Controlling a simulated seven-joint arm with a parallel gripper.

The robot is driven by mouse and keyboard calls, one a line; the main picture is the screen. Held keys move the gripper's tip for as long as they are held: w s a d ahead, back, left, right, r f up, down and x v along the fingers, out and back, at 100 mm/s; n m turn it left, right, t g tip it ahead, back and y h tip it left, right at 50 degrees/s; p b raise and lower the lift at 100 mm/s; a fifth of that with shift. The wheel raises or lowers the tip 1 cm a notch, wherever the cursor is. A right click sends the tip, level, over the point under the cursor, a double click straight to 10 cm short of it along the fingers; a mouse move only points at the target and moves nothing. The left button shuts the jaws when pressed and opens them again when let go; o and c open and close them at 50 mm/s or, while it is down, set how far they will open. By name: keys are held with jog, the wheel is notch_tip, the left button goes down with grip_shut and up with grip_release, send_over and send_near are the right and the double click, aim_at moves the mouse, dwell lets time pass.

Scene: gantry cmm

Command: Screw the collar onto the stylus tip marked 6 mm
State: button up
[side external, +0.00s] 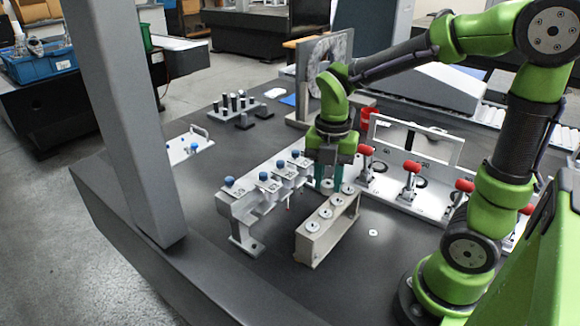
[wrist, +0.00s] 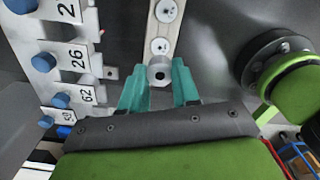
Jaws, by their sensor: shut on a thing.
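My gripper (side external: 328,180) points down with teal fingers by the far end of a beige rack (side external: 309,252) that carries several round metal collars (side external: 325,213). In the wrist view the fingers of my gripper (wrist: 160,84) are closed around a grey collar with a dark central hole (wrist: 159,71). I cannot tell whether that collar is clear of the rack. Left of it stands a grey stylus holder (side external: 243,214) with several blue-capped styli (side external: 230,181) and number labels, also in the wrist view (wrist: 92,59). I cannot tell which label reads 6 mm.
A white fixture with red-handled clamps (side external: 411,167) stands close to the right. A loose pale disc (side external: 373,232) lies on the dark table. A tray of dark pegs (side external: 232,105) is at the back. The table front left of the stylus holder is clear.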

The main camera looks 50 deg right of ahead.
aim_at(325, 213)
jog(key=shift+f, duration=2.5)
jog(key=shift+f, duration=0.4)
jog(key=m, duration=0.5)
jog(key=shift+m, duration=0.3)
jog(key=shift+m, duration=0.6)
jog(key=m, duration=0.3)
jog(key=shift+m, duration=0.3)
